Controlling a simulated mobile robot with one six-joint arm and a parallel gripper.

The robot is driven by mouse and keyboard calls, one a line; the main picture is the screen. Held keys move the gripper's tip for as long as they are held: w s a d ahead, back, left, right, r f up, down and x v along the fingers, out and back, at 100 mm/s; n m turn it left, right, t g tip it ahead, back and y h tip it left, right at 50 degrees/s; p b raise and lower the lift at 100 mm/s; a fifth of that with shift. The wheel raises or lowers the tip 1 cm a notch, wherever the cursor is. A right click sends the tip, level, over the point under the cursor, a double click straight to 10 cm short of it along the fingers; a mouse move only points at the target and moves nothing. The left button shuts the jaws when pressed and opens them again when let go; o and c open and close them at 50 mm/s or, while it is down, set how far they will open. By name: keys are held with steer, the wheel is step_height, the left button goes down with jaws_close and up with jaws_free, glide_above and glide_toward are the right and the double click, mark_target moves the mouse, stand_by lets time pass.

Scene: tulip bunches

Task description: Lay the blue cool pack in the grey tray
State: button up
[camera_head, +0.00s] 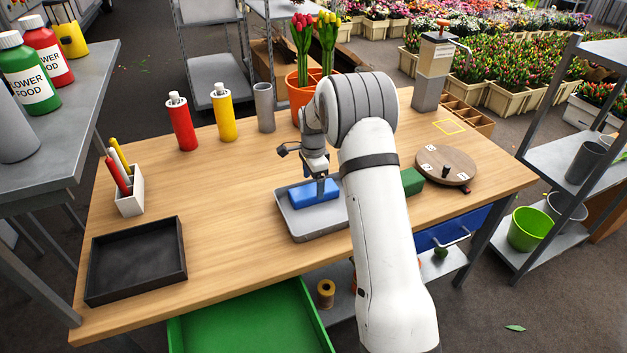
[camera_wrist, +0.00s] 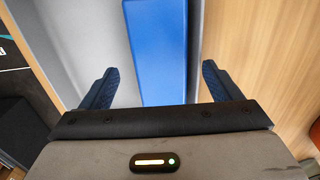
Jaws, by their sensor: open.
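The blue cool pack (camera_head: 314,193) lies in the grey tray (camera_head: 312,228) on the wooden table, partly behind my gripper and arm in the head view. My gripper (camera_head: 322,190) is right over the pack, pointing down. In the wrist view the blue cool pack (camera_wrist: 158,50) runs lengthwise between the two fingers of my gripper (camera_wrist: 156,85). The fingers stand apart, with a gap on each side of the pack. The grey tray (camera_wrist: 90,40) shows under the pack. The tray's right part is hidden by my arm in the head view.
A black tray (camera_head: 136,258) lies at the table's front left. A green block (camera_head: 412,181) and a round wooden turntable (camera_head: 446,165) are to the right of my arm. Red (camera_head: 181,122) and yellow (camera_head: 222,112) bottles stand at the back. The table between black and grey trays is clear.

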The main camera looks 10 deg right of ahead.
mark_target(313, 189)
step_height(313, 189, up, 8)
steer(key=shift+b, duration=0.3)
steer(key=shift+f, duration=0.1)
stand_by(0.4)
